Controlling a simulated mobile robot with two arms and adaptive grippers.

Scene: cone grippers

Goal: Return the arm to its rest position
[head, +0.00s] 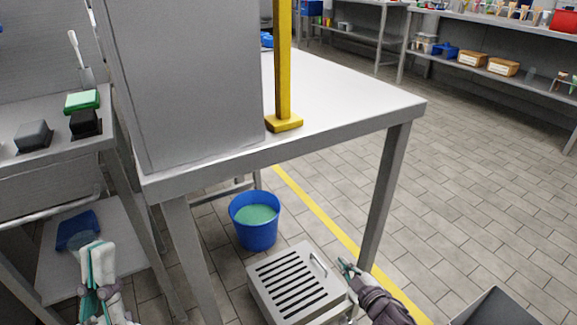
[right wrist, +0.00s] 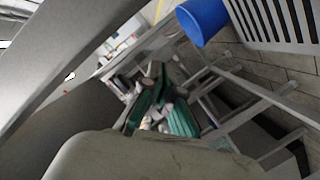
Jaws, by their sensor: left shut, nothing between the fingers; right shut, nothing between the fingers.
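My left gripper (head: 97,268) is at the lower left in the head view, pointing up in front of the lower shelf of the left bench. Its white and teal fingers are together, and nothing shows between them. My right gripper (head: 347,269) is low at the lower middle, beside the slotted grey box and below the table corner. It looks shut and empty, though small in the head view. Its teal fingers (right wrist: 163,112) also show in the right wrist view, partly hidden behind a grey rounded part at the bottom.
A grey metal table (head: 345,100) with a yellow post (head: 283,60) stands above my right gripper. A blue bucket (head: 253,228) and the slotted grey box (head: 330,272) are on the floor beneath. Green and dark blocks (head: 82,100) sit on the left bench.

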